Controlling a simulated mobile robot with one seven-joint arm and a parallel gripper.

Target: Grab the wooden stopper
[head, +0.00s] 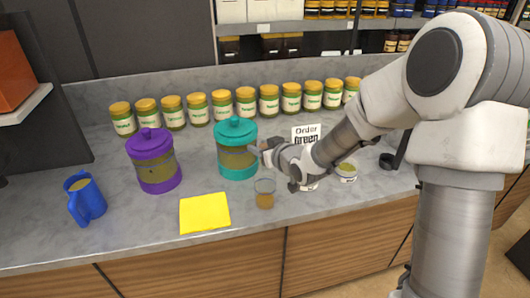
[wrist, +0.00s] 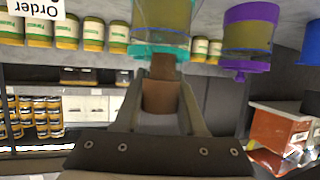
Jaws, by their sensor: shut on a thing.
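The wooden stopper (wrist: 161,97) is a brown, tapered piece between the two fingers of my gripper (wrist: 163,78) in the wrist view. My gripper is shut on it. In the head view my gripper (head: 260,150) is beside the right side of the teal-lidded jar (head: 238,160), above the counter. The stopper is too small there to make out clearly. The jar also shows just beyond the fingertips in the wrist view (wrist: 160,38). I cannot tell whether the stopper touches the jar.
A purple-lidded jar (head: 155,165), a blue mug (head: 86,200) and a yellow note (head: 205,212) are to the left. A small glass (head: 264,193) stands below my gripper. Several labelled jars (head: 222,104) line the back. An order sign (head: 306,134) stands behind my arm.

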